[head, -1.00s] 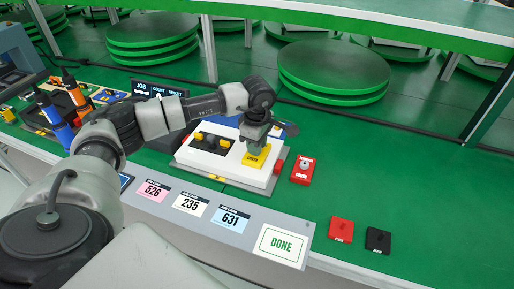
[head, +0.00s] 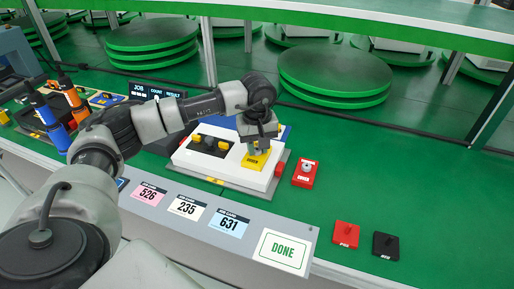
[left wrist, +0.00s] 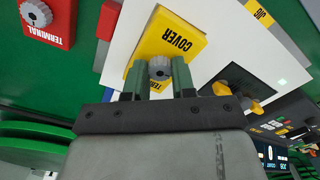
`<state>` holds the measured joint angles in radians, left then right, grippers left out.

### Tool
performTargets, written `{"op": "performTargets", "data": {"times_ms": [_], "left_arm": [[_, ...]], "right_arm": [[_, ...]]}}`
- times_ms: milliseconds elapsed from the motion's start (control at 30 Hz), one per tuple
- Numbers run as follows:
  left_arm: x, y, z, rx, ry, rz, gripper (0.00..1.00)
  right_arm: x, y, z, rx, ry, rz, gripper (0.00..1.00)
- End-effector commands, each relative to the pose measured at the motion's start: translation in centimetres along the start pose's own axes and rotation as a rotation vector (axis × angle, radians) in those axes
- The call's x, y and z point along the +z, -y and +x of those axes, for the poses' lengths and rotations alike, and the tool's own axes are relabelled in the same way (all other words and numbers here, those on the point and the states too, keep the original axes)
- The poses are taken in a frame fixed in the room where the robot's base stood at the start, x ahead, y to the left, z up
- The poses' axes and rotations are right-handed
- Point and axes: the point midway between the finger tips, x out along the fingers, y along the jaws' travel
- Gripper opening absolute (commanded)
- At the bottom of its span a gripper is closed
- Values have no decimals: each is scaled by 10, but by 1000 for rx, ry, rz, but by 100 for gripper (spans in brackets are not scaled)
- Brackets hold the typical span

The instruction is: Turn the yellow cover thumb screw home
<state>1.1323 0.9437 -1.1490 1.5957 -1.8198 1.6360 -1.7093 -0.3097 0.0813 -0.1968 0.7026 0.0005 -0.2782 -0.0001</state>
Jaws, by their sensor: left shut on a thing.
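The yellow cover (head: 254,163) sits on the right part of the white unit (head: 217,170). It also shows in the left wrist view (left wrist: 172,38), lettered COVER. My left gripper (head: 258,148) points down over the cover. In the left wrist view its two green fingers (left wrist: 158,76) stand on either side of the knob and are shut on it. In the head view the hand hides the screw. My right gripper is not in view.
A red TERMINAL block (head: 305,173) with a grey knob stands right of the unit. Red (head: 346,234) and black (head: 385,245) blocks lie farther right. The green table at right is mostly clear.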

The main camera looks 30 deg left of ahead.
Motion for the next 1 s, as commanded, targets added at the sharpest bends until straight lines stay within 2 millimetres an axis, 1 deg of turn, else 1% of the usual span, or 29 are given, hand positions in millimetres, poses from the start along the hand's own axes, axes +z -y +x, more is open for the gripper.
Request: {"op": "performTargets", "data": {"times_ms": [33, 333, 800, 833, 967, 1000], "left_arm": [[-3, -1, -5, 11, -9, 18, 2], [-3, -1, -6, 11, -10, 101, 2], [-3, -1, -6, 11, -11, 112, 2], [-3, -1, -6, 11, -11, 112, 30], [-2, -1, -4, 8, -8, 113, 50], [-2, -1, -4, 7, -7, 113, 52]], "right_arm": [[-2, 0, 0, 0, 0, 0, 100], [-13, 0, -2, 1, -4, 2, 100], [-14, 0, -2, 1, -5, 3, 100], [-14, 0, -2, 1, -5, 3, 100], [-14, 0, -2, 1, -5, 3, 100], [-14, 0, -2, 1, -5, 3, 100]]}}
